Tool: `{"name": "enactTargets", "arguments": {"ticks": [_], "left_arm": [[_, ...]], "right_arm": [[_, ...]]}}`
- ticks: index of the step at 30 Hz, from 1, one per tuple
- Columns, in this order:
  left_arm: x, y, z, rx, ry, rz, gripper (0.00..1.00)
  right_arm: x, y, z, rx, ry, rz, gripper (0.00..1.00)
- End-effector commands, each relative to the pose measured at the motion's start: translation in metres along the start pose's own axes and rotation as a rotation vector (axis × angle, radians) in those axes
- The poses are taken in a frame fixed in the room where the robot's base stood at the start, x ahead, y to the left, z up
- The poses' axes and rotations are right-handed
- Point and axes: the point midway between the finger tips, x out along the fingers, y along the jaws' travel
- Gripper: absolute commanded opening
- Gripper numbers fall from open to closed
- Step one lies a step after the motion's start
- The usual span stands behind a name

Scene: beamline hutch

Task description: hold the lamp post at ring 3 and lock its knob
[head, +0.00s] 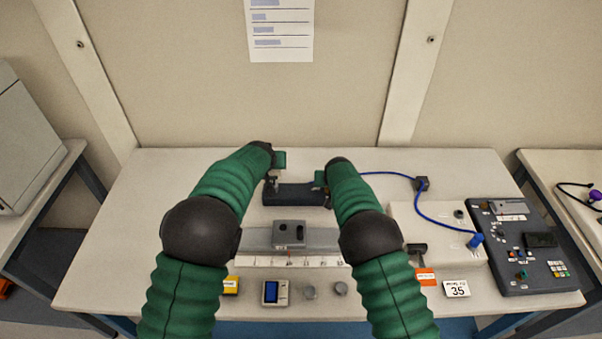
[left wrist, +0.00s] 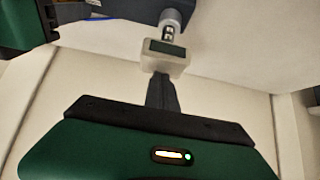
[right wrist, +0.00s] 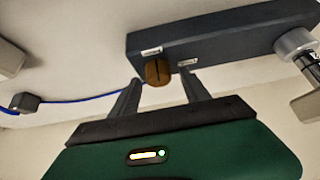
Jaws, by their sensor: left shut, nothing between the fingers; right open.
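A dark holder block (head: 292,194) lies at the back middle of the table. In the right wrist view, a brown slotted knob (right wrist: 157,72) sits on the block's side. A silver post (right wrist: 295,41) with a beige head (right wrist: 309,107) stands at the block's end; the left wrist view shows the post (left wrist: 170,20) and its head (left wrist: 166,58) too. My left gripper (left wrist: 160,78) is shut and empty, its tips close to the head; contact is unclear. My right gripper (right wrist: 162,80) is open, its fingertips on either side of the knob. Ring numbers are not readable.
A grey block on a scaled rail (head: 289,235) lies in front, between my arms. A white box (head: 440,233) with a blue cable and a dark control panel (head: 524,247) stand at right. A small blue-screen device (head: 275,292) and labels line the front edge.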

Motion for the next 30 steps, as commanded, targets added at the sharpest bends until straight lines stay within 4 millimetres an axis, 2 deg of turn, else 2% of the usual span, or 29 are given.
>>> {"name": "enactTargets", "arguments": {"ticks": [25,30], "left_arm": [[0.016,0.0,0.018,0.0,-0.009,-0.001,0.0],[0.016,0.0,0.018,0.0,-0.01,-0.001,0.0]], "right_arm": [[0.0,0.0,0.0,-0.003,0.0,-0.002,0.55],[0.0,0.004,-0.001,-0.116,-0.001,-0.087,0.55]]}}
